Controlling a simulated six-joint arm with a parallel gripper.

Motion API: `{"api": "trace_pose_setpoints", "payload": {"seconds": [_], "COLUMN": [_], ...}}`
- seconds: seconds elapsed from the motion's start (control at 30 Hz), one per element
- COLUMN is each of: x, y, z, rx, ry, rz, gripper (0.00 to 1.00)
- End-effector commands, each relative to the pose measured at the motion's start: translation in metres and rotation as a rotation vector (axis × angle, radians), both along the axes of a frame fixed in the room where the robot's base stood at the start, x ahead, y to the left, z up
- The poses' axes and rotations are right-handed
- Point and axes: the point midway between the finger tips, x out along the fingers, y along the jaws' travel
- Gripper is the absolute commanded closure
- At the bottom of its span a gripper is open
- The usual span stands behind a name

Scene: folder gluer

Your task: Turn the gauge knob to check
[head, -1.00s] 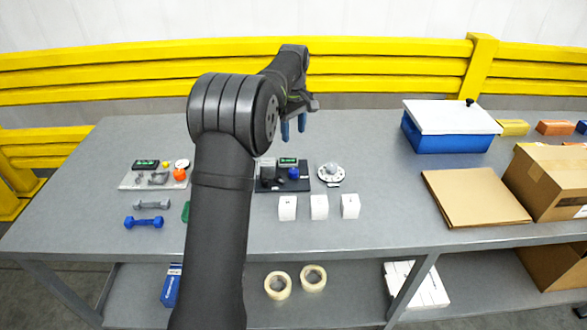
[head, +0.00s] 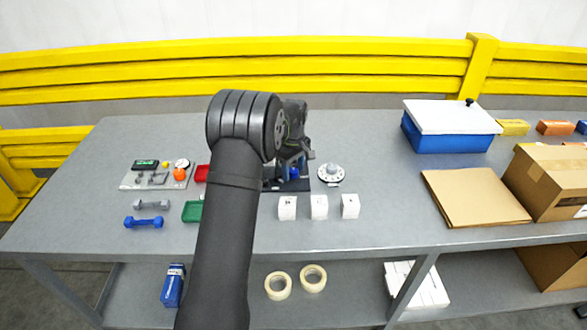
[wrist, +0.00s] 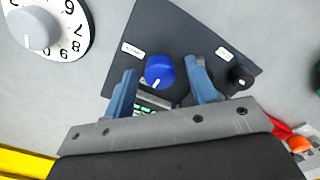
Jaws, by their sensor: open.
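The gauge is a dark panel (wrist: 180,28) with a blue knob (wrist: 160,68), a green-lit display (wrist: 150,108) and two small white labels, whose text I cannot read. The blue knob has a white pointer line, directed toward the gripper side in the wrist view. My gripper (wrist: 161,76) is open, with one blue finger on each side of the knob; I cannot tell whether they touch it. In the head view my gripper (head: 293,162) is low over the panel (head: 300,187) and partly hides it.
A numbered white dial (wrist: 68,35) with a grey centre knob stands beside the panel. A small black knob (wrist: 241,78) is on the panel's other side. Several white boxes (head: 319,207) stand in front. Red (head: 201,174) and green (head: 192,211) trays are left.

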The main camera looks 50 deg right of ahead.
Motion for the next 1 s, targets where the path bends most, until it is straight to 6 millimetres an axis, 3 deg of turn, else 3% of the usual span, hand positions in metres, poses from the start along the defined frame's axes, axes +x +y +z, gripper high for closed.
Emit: {"api": "trace_pose_setpoints", "payload": {"seconds": [0.17,0.3,0.4,0.73,1.0], "x": [0.0000,0.0001,0.0001,0.0002,0.0004], "y": [0.0000,0.0000,0.0000,0.0000,-0.0003], "z": [0.0002,0.0005,0.0005,0.0008,0.0009], "rx": [0.000,0.000,0.000,0.000,0.000], "ry": [0.000,0.000,0.000,0.000,0.000], "rz": [0.000,0.000,0.000,-0.046,-0.217], "gripper": [0.50,0.77,0.92,0.92,0.92]}}
